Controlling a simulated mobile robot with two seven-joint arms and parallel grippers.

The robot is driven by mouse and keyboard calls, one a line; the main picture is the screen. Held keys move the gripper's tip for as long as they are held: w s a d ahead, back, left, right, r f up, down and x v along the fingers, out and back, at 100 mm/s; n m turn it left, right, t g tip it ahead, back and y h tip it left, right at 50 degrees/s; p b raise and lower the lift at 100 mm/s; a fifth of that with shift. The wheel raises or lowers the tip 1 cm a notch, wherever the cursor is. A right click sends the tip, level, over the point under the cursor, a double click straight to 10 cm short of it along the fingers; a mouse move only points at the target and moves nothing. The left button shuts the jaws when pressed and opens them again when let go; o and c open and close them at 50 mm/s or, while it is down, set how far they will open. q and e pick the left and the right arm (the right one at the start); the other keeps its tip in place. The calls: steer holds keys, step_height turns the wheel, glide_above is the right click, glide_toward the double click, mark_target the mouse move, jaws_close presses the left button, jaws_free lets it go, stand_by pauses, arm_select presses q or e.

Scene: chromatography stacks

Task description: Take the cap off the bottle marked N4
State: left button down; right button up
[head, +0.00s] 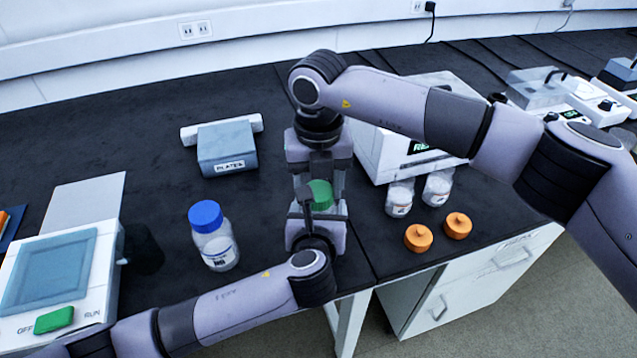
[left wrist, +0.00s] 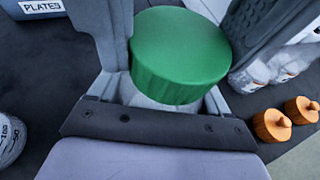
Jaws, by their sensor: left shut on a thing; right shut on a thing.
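A green cap (head: 320,194) shows between the two grippers in the head view and large in the left wrist view (left wrist: 180,52). Pale bottle surface (left wrist: 150,98) shows just under it; whether cap and bottle are apart I cannot tell. The bottle's label is hidden, so no N4 mark is readable. My right gripper (head: 320,188) points down from above, shut on the green cap. My left gripper (head: 318,214) comes from the front, lower down, shut on the bottle, which its fingers mostly hide.
A blue-capped bottle (head: 213,240) stands left of the grippers. Two open bottles (head: 399,198) (head: 437,187) and two orange caps (head: 418,237) (head: 457,226) are at the right. A PLATES box (head: 226,148) lies behind left; a white instrument (head: 372,150) stands behind right.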

steer(key=n, duration=0.5)
steer(key=shift+n, duration=0.4)
steer(key=o, duration=1.2)
steer(key=shift+c, duration=0.2)
steer(key=shift+r, duration=0.15)
